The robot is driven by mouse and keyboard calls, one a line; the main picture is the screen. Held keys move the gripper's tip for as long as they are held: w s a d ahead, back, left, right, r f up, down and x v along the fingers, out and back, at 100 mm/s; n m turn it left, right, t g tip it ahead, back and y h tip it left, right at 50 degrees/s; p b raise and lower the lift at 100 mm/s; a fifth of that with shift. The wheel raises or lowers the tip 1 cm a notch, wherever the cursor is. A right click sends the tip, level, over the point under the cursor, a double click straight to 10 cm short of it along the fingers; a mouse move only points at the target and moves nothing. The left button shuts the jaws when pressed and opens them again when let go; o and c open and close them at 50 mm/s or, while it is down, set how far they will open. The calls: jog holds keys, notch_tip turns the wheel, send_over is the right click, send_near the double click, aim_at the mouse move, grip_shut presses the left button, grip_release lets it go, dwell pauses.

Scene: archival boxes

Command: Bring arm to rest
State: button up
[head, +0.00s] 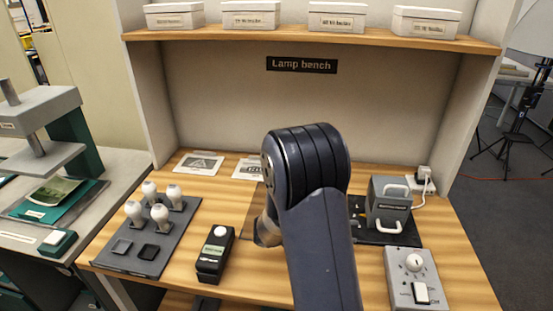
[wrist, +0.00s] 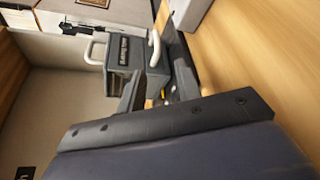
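My arm rises from the bottom middle of the head view and bends at a dark ribbed joint over the bench (head: 205,288). It hides my gripper in that view. In the wrist view, my gripper (wrist: 160,92) shows as two dark fingers beyond the broad dark wrist body. They stand apart, with nothing visibly held between them. The grey box with white handles (wrist: 125,55) lies beyond the fingers; it also stands at the right of the bench in the head view (head: 388,207).
A tray with several white bulbs (head: 160,247) and a black device (head: 214,254) stand left of my arm. A grey control box with a knob (head: 414,280) is at front right. White boxes (head: 250,15) line the shelf above. A press (head: 45,130) stands far left.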

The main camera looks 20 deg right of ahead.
aim_at(382, 231)
jog(key=x, duration=1)
jog(key=shift+d+p, duration=0.4)
jog(key=shift+s+d+n+t+p, duration=0.15)
jog(key=shift+d+n+t+p, duration=0.15)
jog(key=shift+t+p, duration=0.15)
jog(key=shift+f, duration=0.1)
